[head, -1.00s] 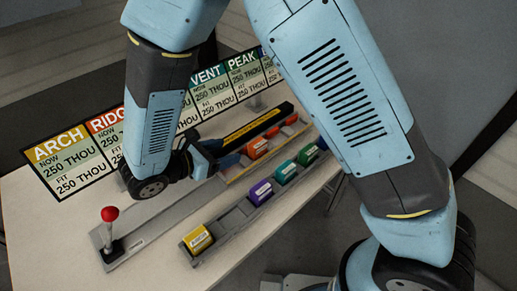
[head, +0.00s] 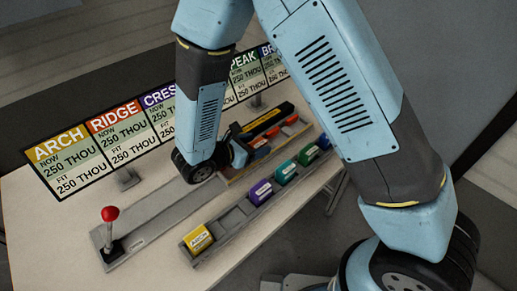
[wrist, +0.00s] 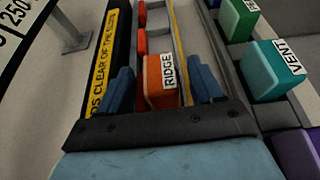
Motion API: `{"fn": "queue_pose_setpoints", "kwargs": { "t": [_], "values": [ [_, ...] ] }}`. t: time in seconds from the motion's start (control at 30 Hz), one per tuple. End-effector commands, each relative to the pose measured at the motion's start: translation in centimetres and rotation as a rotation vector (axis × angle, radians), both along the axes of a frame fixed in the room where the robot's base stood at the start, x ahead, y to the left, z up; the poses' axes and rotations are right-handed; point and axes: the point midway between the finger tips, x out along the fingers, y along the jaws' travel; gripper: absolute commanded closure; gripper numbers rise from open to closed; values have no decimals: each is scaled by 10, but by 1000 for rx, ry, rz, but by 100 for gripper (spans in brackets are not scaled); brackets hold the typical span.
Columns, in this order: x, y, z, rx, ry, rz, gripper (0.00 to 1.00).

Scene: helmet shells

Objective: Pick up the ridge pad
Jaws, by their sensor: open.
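The ridge pad is an orange block with a white RIDGE label (wrist: 154,90). In the wrist view it stands in a channel between the two blue fingers of my gripper (wrist: 162,87). The fingers are open, with one on each side of the pad; a gap shows on the right, and the left finger is very near it. In the head view my gripper (head: 243,148) is low over the tray, and its wrist hides part of the channel.
A black bar with yellow warning text (wrist: 106,65) runs along the left of the channel. Red blocks (wrist: 141,42) sit farther along. A right-hand rack holds teal VENT (wrist: 272,71), green (wrist: 237,20) and yellow ARCH (head: 198,238) pads. A red-knobbed lever (head: 110,214) stands front left.

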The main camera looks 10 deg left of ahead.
Motion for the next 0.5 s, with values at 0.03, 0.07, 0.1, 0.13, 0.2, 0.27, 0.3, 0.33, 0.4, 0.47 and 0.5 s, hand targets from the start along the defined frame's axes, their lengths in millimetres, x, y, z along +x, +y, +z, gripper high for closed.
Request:
{"fn": "queue_pose_setpoints", "kwargs": {
  "t": [0.03,0.07,0.1,0.13,0.2,0.27,0.3,0.33,0.4,0.47,0.5],
  "values": [
    [3,-3,-2,-1,1,-1,34],
    [5,-4,-3,-1,1,0,34],
    [6,-5,-3,0,0,0,34],
    [6,-5,-3,0,0,0,34],
    [6,-5,-3,0,0,0,34],
    [6,-5,-3,0,0,0,34],
    [6,-5,-3,0,0,0,35],
    [6,-5,-3,0,0,0,38],
    [6,-5,-3,0,0,0,45],
    [6,-5,-3,0,0,0,50],
    [6,-5,-3,0,0,0,54]
  ]
}}
